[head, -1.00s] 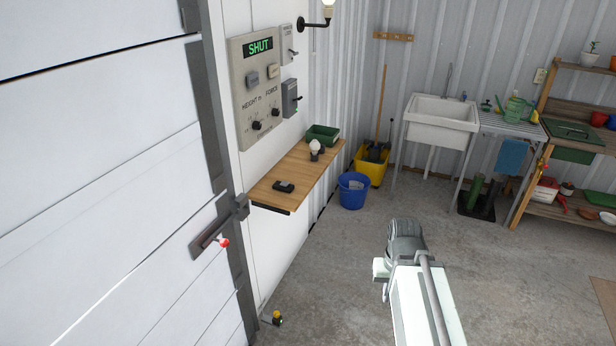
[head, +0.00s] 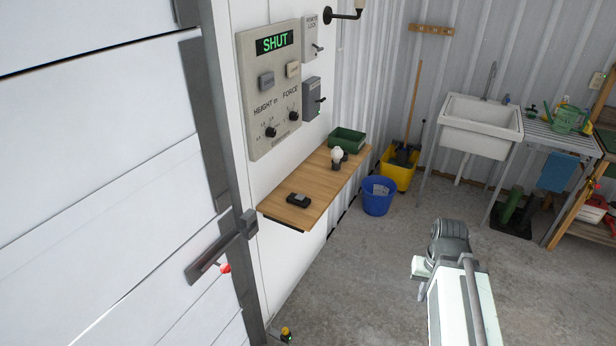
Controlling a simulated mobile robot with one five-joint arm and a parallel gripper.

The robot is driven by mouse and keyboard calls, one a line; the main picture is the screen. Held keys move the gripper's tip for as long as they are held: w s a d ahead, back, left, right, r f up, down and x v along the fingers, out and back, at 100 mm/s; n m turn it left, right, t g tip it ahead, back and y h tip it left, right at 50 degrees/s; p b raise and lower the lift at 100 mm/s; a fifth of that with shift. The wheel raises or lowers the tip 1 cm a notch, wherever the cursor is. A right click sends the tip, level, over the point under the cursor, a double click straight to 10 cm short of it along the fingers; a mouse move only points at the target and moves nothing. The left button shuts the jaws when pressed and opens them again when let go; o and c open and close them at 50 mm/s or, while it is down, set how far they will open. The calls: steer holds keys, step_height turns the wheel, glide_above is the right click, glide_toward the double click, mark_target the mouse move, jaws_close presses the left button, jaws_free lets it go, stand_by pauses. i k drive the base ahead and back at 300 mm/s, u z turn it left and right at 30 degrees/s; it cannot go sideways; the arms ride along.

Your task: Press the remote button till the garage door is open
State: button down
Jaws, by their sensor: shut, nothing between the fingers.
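The small black remote (head: 298,200) lies on the wooden wall shelf (head: 335,185). Its button is too small to make out. The garage door (head: 100,190) fills the left side and is down. The control panel (head: 270,90) above the shelf shows SHUT in green letters. My arm rises from the lower right, well to the right of the shelf and apart from the remote. My gripper's fingers do not show.
The shelf also holds a light bulb (head: 337,156) and a green tray (head: 347,142). A door handle with a red knob (head: 225,268) juts out left of the shelf. A blue bucket (head: 378,197) and yellow bucket (head: 400,170) stand beyond.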

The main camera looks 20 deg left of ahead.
mark_target(300, 198)
steer(key=z, duration=0.05)
steer(key=i, duration=0.4)
steer(key=u, duration=2.55)
